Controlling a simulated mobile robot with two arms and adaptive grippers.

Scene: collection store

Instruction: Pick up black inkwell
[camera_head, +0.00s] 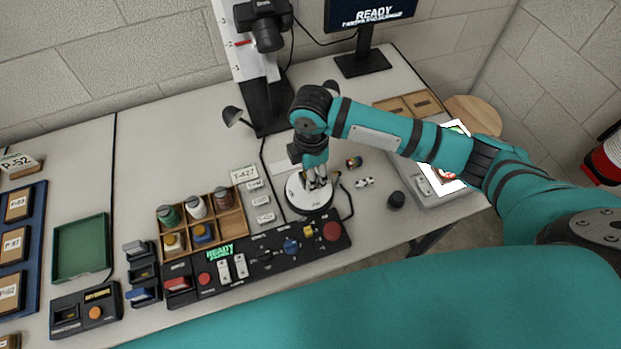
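A small black round object (396,200), which looks like the black inkwell, stands on the table near its front edge, right of centre. My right gripper (318,184) points down over a white round turntable (309,201), left of and apart from the black object. Its fingers are small and partly hidden by their own links. I cannot tell whether they are open or shut, or whether anything is between them. My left gripper is not in view.
A control panel (255,262) runs along the front edge. A wooden box (240,222) holds several small jars. A green tray (82,247) is at left. A camera stand (240,45) and monitor (368,14) stand behind. Small items (364,182) lie between the turntable and black object.

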